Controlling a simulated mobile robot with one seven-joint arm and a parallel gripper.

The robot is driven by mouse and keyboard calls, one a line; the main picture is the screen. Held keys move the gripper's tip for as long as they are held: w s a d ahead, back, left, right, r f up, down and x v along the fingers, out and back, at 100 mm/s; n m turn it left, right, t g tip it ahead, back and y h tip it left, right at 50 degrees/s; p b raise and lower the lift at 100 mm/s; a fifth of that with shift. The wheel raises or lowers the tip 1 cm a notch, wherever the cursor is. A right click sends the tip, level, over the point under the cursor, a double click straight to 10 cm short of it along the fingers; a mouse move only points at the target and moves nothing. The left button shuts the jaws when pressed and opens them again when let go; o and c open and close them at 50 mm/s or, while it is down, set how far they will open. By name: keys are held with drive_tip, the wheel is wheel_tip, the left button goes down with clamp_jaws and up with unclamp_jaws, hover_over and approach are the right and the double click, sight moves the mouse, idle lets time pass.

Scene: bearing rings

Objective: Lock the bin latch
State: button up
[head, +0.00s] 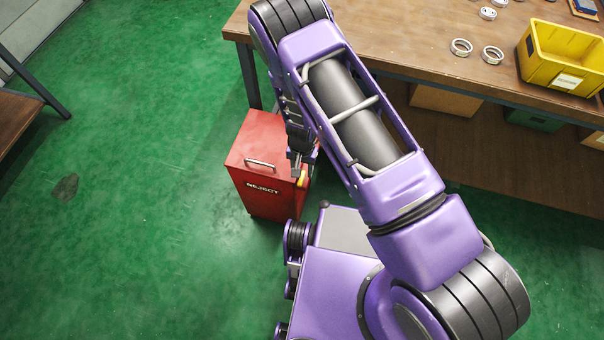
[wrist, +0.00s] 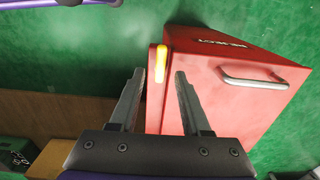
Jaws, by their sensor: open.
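The red bin (head: 262,150) marked REJECT stands on the green floor beside the table, its lid shut. It also shows in the wrist view (wrist: 220,95), with its silver handle (wrist: 255,80) to the right. The yellow latch (wrist: 161,64) sits at the bin's edge. In the head view the latch (head: 302,179) shows as a small yellow spot near the bin's front right corner. My gripper (wrist: 157,72) is open, with one finger on each side of the latch in the wrist picture; I cannot tell whether they touch it. In the head view my arm hides part of the bin.
A wooden table (head: 440,75) stands behind and right of the bin, bearing a yellow crate (head: 570,80) and several metal rings (head: 461,47). Another table's corner (head: 20,110) is at the far left.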

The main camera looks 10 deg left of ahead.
sight(302, 179)
drive_tip(key=shift+f, duration=1.35)
clamp_jaws()
